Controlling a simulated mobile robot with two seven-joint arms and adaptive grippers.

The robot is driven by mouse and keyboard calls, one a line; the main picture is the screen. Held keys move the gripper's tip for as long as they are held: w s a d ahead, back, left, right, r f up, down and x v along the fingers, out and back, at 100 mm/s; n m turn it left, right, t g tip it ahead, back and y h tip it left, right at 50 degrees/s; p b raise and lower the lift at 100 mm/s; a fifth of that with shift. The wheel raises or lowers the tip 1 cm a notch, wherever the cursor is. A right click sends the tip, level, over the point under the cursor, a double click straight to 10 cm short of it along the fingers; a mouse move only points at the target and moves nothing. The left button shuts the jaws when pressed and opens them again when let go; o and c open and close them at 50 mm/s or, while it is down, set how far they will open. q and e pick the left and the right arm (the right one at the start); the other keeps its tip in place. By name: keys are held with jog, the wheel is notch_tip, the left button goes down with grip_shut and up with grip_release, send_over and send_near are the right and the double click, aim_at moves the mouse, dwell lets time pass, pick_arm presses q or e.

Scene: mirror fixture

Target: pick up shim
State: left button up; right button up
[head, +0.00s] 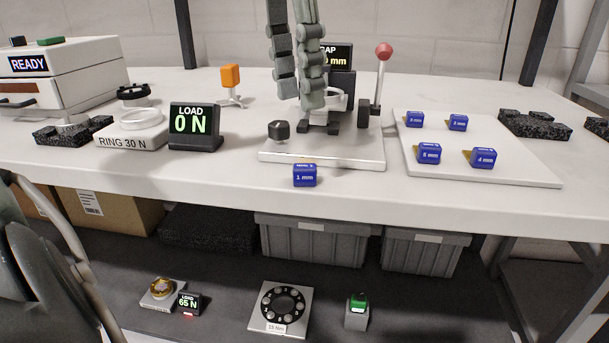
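A blue shim block marked 1 mm (305,176) sits upright near the table's front edge, in front of the fixture plate (350,158). Several similar blue blocks, one marked 5 mm (428,154) and one marked 4 mm (483,159), stand on a white tray (520,174) to the right, with brass tabs showing. My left gripper (302,108) hangs in from the top centre, its segmented fingers pointing down over the fixture. The fingers look extended and hold nothing I can see; their upper ends are out of frame. The 1 mm block appears below and apart from them. My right gripper is not in view.
The fixture has a red-knobbed lever (383,52), a dark knob (279,130) and a partly hidden gap display (343,58). A LOAD 0 N display (195,127) and a ring stand (131,135) are left. Grey bins (312,242) sit below the table.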

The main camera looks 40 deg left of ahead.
aim_at(304, 166)
pick_arm(q)
notch_tip(304, 166, down, 2)
jog(key=m, duration=0.5)
jog(key=shift+s+d+b, duration=0.1)
jog(key=shift+s+b, duration=0.05)
jog(key=shift+b, duration=0.15)
jog(key=shift+f+m+t+h, duration=0.3)
jog(key=shift+f+m, duration=0.05)
jog(key=shift+m, duration=0.05)
jog(key=f, duration=0.7)
jog(key=shift+w+d+f+b, duration=0.1)
jog(key=shift+w+b, duration=0.25)
jog(key=shift+b, duration=0.05)
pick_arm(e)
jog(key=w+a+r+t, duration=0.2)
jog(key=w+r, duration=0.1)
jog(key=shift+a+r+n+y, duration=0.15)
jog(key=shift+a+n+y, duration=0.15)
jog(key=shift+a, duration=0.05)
pick_arm(q)
grip_shut()
